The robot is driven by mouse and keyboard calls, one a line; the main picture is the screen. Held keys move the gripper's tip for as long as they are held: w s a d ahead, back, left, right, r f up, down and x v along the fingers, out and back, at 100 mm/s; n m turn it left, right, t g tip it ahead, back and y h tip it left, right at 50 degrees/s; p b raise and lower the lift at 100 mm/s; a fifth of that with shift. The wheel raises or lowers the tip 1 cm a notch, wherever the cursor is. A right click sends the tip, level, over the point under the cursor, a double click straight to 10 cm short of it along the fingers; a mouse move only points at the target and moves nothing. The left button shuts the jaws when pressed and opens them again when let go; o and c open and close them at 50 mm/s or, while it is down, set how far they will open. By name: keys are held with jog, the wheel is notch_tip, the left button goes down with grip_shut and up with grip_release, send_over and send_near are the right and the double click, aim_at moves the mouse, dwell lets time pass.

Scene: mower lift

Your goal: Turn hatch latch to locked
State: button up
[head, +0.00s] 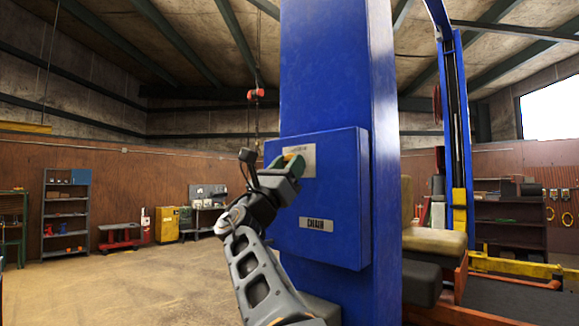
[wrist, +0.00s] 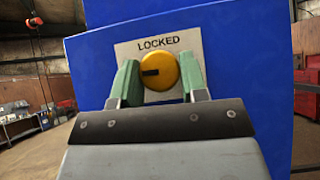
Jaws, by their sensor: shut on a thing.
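The hatch latch is a round yellow knob (wrist: 162,72) on a pale plate (wrist: 128,52) marked LOCKED above it. A dark mark on the knob points left, away from the word. My gripper (wrist: 161,84) has its two green fingers on either side of the knob and is shut on it. In the head view my gripper (head: 292,166) is at the upper part of the blue box (head: 325,195), in front of the plate (head: 307,158).
The box is fixed to a tall blue column (head: 325,60). A lift seat (head: 434,241) and platform stand to the right of it. Shelves (head: 66,215) and a yellow cabinet (head: 167,224) are far back left. The floor (head: 130,280) at left is clear.

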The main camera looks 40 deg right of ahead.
jog(key=m+g, duration=0.3)
jog(key=m+g+p, duration=0.1)
jog(key=m+g, duration=0.2)
jog(key=shift+w+r, duration=0.1)
jog(key=shift+w, duration=0.1)
jog(key=m+g+y+p, duration=0.1)
jog(key=m+g, duration=0.1)
jog(key=m, duration=0.1)
jog(key=m+g+y+p, duration=0.1)
jog(key=m+g, duration=0.1)
jog(key=m, duration=0.1)
jog(key=shift+w+r+g, duration=0.1)
jog(key=shift+r+g, duration=0.05)
jog(key=shift+g, duration=0.25)
jog(key=m+g+y+p, duration=0.1)
jog(key=m+y, duration=0.1)
jog(key=m, duration=0.1)
jog(key=m+g+y+p, duration=0.1)
jog(key=m+g+y, duration=0.1)
jog(key=m, duration=0.1)
jog(key=shift+a+m+g, duration=0.1)
jog(key=shift+m+g, duration=0.2)
jog(key=shift+m, duration=0.3)
jog(key=o, duration=0.9)
jog(key=shift+w, duration=0.1)
jog(key=v, duration=1.3)
jog(key=shift+w+a, duration=0.25)
jog(key=shift+a, duration=0.1)
